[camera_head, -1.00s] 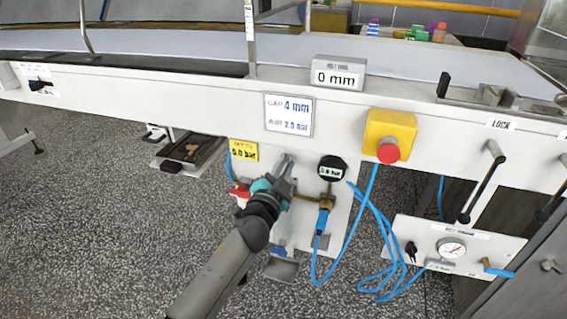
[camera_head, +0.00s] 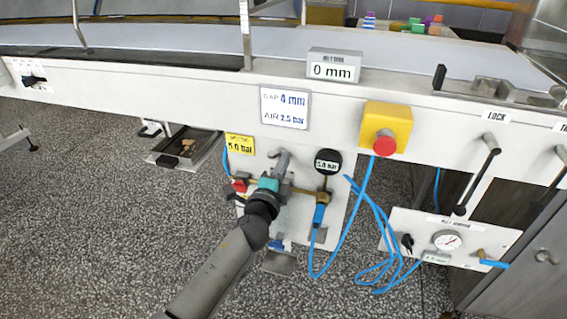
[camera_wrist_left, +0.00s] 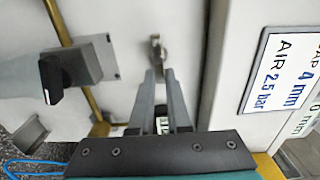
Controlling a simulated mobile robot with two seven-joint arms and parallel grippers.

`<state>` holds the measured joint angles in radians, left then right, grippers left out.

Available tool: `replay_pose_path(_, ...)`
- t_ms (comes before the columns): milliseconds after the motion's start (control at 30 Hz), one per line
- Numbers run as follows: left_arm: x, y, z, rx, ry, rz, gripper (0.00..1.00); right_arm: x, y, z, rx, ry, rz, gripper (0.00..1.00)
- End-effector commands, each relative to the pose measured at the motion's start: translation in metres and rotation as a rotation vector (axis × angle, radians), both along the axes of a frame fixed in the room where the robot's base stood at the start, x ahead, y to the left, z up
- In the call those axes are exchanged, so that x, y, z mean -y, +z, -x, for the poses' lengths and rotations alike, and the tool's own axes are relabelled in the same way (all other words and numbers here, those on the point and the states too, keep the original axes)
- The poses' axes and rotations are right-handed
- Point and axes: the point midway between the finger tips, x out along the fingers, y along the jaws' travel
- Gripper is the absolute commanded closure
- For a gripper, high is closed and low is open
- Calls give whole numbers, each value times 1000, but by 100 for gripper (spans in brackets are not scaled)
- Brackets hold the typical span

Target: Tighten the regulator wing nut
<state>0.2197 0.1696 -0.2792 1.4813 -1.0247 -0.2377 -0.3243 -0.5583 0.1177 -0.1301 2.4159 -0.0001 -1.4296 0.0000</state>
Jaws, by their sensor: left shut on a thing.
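My left gripper (camera_head: 282,157) reaches the white panel below the belt frame, left of the black round gauge (camera_head: 327,162). In the left wrist view its two grey fingers (camera_wrist_left: 160,75) point at the panel, their tips close together at a small metal piece (camera_wrist_left: 157,48), which looks like the wing nut. The gripper is shut on it; the tips partly hide it. In the head view the gripper covers the wing nut. The small gauge digits are hard to read. My right gripper is not in view.
A brass pipe (camera_wrist_left: 62,22) and a grey block with a black knob (camera_wrist_left: 52,82) sit beside the fingers. A sign (camera_head: 285,108) reads GAP 4 mm, AIR 2.5 bar. A red-and-yellow stop button (camera_head: 385,140) and looping blue hoses (camera_head: 345,240) are to the right.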

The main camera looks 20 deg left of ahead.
Motion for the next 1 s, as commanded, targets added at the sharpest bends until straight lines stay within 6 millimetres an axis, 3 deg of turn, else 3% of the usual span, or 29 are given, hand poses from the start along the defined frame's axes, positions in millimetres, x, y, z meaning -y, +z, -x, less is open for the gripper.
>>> replay_pose_path(533, 1, -1, 0, 0, -1, -29, 100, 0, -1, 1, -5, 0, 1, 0)
replay_pose_path(567, 1, -1, 0, 0, -1, -29, 84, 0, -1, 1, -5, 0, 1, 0)
replay_pose_path(800, 0, -1, 0, 0, -1, -27, 57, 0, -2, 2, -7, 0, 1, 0)
replay_pose_path(1000, 0, -1, 0, 0, 0, -25, 55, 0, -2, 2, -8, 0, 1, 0)
